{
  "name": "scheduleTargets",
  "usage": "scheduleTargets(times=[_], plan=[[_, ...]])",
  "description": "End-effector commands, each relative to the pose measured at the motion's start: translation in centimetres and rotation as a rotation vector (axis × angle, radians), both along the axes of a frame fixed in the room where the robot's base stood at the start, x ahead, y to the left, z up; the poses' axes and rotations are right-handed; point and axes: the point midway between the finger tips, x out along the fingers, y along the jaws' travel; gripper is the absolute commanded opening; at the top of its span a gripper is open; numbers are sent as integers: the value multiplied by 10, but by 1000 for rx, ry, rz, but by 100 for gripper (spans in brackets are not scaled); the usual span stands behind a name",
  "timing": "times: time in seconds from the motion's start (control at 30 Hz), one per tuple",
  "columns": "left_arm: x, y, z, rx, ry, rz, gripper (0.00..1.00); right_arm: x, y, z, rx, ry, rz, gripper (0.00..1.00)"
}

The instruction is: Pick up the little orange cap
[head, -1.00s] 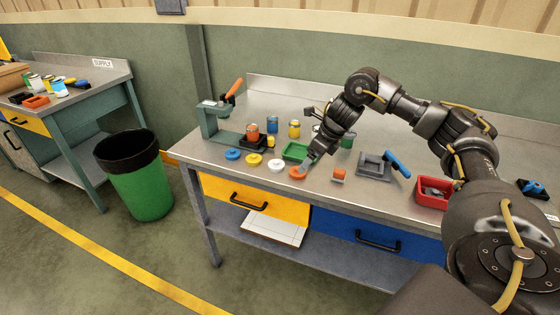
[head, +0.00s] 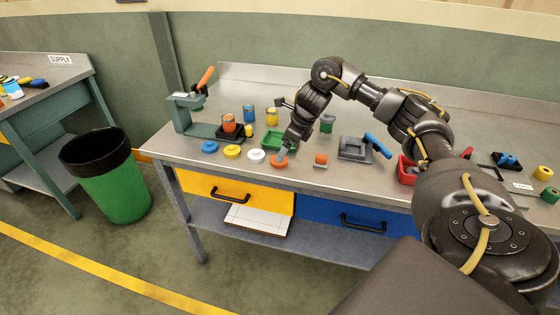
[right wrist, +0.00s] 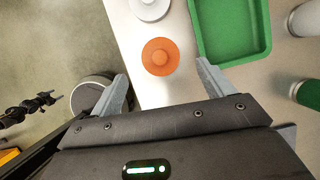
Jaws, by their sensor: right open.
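The little orange cap (head: 279,162) lies flat near the front edge of the bench, at the end of a row of caps. In the right wrist view the orange cap (right wrist: 160,56) is a round disc just beyond the fingertips, roughly centred between them. My right gripper (head: 284,152) is above and close to the cap in the head view. In the right wrist view my right gripper (right wrist: 161,72) has its fingers spread wide with nothing between them. My left gripper is not seen in the head view.
A white cap (head: 256,156) lies close left of the orange one, then yellow (head: 232,151) and blue (head: 209,147) caps. A green tray (head: 272,142) is just behind. A grey fixture (head: 355,149) lies further right.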

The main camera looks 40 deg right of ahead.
Motion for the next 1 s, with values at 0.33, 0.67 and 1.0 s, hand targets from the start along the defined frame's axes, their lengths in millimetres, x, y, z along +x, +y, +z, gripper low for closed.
scheduleTargets(times=[0.33, 0.67, 1.0], plan=[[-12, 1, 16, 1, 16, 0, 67, 15, 8, -41, 1, 3, 0, 80], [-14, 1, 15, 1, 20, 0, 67, 17, 9, -44, 0, 1, -1, 74], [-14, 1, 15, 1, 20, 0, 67, 16, 8, -44, 0, 0, -1, 33]])
